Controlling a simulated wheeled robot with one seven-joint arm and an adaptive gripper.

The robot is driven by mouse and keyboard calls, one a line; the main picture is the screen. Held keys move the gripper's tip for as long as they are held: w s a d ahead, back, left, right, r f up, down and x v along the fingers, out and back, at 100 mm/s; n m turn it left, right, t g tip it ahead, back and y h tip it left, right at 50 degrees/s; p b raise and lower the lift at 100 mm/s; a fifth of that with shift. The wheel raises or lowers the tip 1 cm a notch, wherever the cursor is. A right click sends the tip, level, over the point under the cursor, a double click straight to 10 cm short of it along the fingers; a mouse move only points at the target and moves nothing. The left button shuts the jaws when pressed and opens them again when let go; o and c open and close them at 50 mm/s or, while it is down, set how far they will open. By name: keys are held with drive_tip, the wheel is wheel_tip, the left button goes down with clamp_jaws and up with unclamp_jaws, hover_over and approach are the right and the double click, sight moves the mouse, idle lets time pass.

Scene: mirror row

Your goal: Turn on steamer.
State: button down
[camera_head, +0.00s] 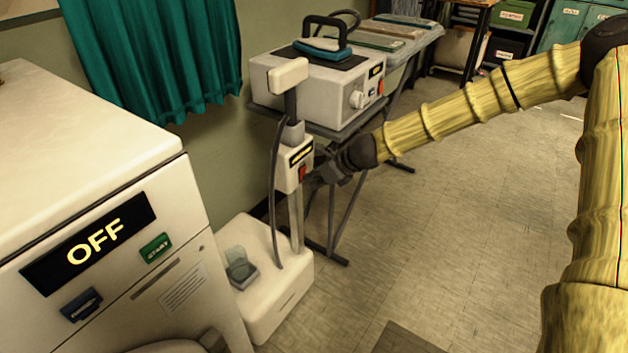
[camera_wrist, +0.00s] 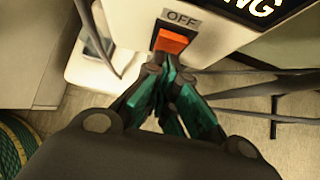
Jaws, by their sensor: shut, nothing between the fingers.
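The steamer is a white upright appliance with a white base (camera_head: 285,300), a pole and a control box (camera_head: 291,152) partway up. The box has a small lit display (camera_head: 301,154), partly cut off in the wrist view, where the letters "NG" (camera_wrist: 253,5) show. Below it is a red-orange switch (camera_head: 302,172); in the wrist view the switch (camera_wrist: 171,41) is under an "OFF" label (camera_wrist: 182,18). My gripper (camera_head: 318,176) is at the box's right side. In the wrist view its closed, empty green-dark fingertips (camera_wrist: 167,72) are just below the switch; I cannot tell whether they touch it.
A white machine (camera_head: 85,150) with an "OFF" display stands at the left. Behind the steamer, an iron station (camera_head: 315,95) sits on an ironing board (camera_head: 385,85). A hose (camera_head: 273,200) hangs beside the pole. Open floor (camera_head: 440,230) lies to the right.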

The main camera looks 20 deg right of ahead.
drive_tip(key=shift+r+p, duration=0.65)
drive_tip(key=shift+r, duration=0.1)
drive_tip(key=s+d+f+p+v, duration=0.1)
drive_tip(key=p+v, duration=0.3)
drive_tip(key=v, duration=0.9)
drive_tip(key=shift+s+d+f+p, duration=0.2)
drive_tip(key=shift+s+f+p, duration=0.1)
drive_tip(key=shift+f, duration=0.1)
drive_tip(key=shift+s+p, duration=0.1)
drive_tip(key=shift+p, duration=0.35)
drive_tip(key=shift+p, duration=0.45)
